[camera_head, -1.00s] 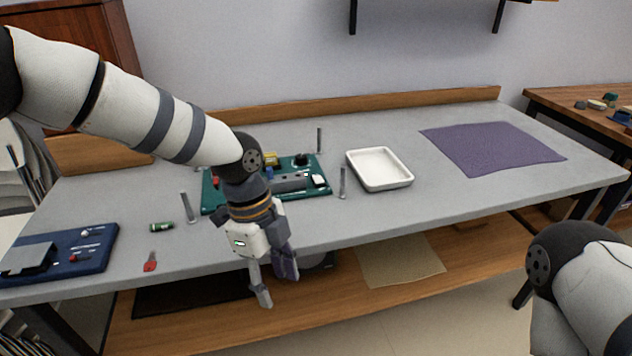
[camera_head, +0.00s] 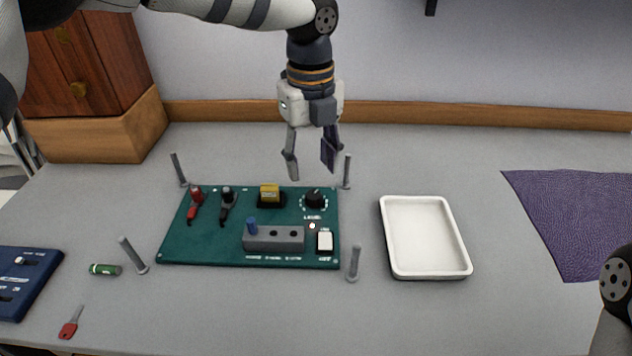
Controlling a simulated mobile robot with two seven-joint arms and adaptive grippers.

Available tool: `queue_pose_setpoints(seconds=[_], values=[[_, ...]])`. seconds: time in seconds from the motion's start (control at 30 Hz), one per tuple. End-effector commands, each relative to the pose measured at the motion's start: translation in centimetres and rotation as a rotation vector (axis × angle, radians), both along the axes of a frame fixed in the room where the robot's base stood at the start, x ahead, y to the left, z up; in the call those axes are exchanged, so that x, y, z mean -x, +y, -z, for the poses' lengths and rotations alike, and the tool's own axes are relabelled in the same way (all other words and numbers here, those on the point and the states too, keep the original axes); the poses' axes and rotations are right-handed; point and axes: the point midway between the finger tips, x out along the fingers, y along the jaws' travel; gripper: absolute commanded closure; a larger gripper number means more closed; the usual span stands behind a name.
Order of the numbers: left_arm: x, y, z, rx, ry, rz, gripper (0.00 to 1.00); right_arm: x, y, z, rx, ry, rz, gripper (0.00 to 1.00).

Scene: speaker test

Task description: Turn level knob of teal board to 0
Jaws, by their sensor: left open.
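The teal board (camera_head: 205,242) lies flat on the grey table, left of the picture's middle. Its level knob (camera_head: 315,198) is a black round knob at the board's back right, with a ring of white marks and the word LEVEL below it. The pointer's setting is too small to read. My left gripper (camera_head: 309,167) points down, open and empty. In the picture it is just above the knob and appears clear of the board. My right gripper is out of view; only a part of my right arm shows at the lower right edge.
Metal posts stand around the board, one (camera_head: 347,171) close right of my left gripper. The board also carries red and black plugs, a yellow block and a white switch (camera_head: 325,241). A white tray (camera_head: 428,271), purple mat (camera_head: 580,215), green battery (camera_head: 105,269), red key (camera_head: 70,327) and blue board (camera_head: 40,270) lie around.

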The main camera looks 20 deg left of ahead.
Motion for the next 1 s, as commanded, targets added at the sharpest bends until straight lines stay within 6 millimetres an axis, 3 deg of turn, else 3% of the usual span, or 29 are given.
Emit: queue_pose_setpoints(seconds=[0.1, 0.3, 0.63, 0.83, 1.0], values=[[0.1, 0.0, 3.2, 0.001, 0.005, 0.0, 0.54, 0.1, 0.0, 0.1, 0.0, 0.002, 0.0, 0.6], [0.0, 0.0, 6.2, 0.001, 0.001, -0.001, 0.54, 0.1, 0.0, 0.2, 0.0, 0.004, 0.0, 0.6], [0.0, 0.0, 6.8, 0.001, -0.001, -0.002, 0.54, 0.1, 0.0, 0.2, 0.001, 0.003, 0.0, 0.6], [0.0, 0.0, 6.8, 0.001, -0.001, -0.002, 0.99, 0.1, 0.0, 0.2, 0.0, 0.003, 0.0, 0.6], [0.0, 0.0, 6.8, 0.001, -0.001, -0.004, 1.0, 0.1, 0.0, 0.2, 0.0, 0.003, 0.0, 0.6]])
